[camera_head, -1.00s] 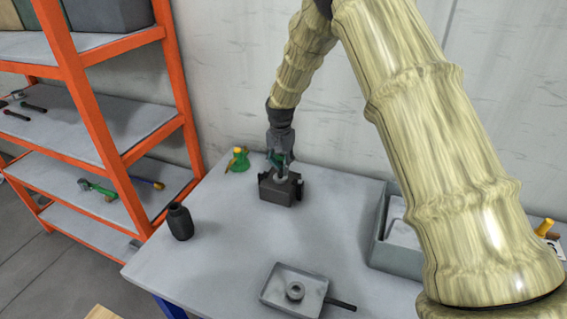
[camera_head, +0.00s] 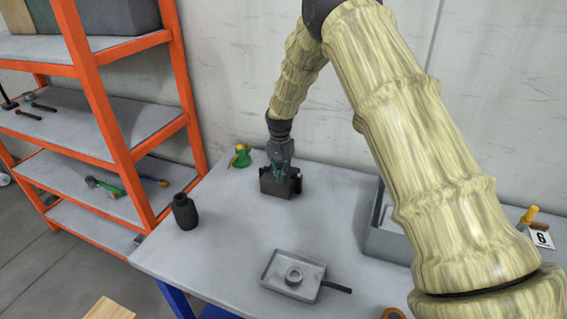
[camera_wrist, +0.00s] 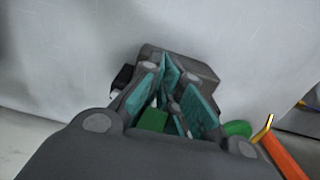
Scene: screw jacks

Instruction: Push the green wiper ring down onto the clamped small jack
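The dark clamp block (camera_head: 270,186) stands on the table near the wall, and its top shows in the wrist view (camera_wrist: 185,64). My gripper (camera_head: 281,172) points down right over it, with its tips at or close to the block's top. In the wrist view the teal finger pads (camera_wrist: 178,88) lean close together. A bright green patch (camera_wrist: 150,121) shows between the fingers; it may be the wiper ring, but its full shape is hidden. The small jack in the clamp is hidden by my gripper. Whether the fingers grip anything is unclear.
A green and yellow jack (camera_head: 241,157) stands behind left of the clamp. A dark bottle (camera_head: 185,211) stands at the left edge. A grey tray (camera_head: 314,292) with a round part lies in front, and a grey bin (camera_head: 388,244) stands right. Table between them is clear.

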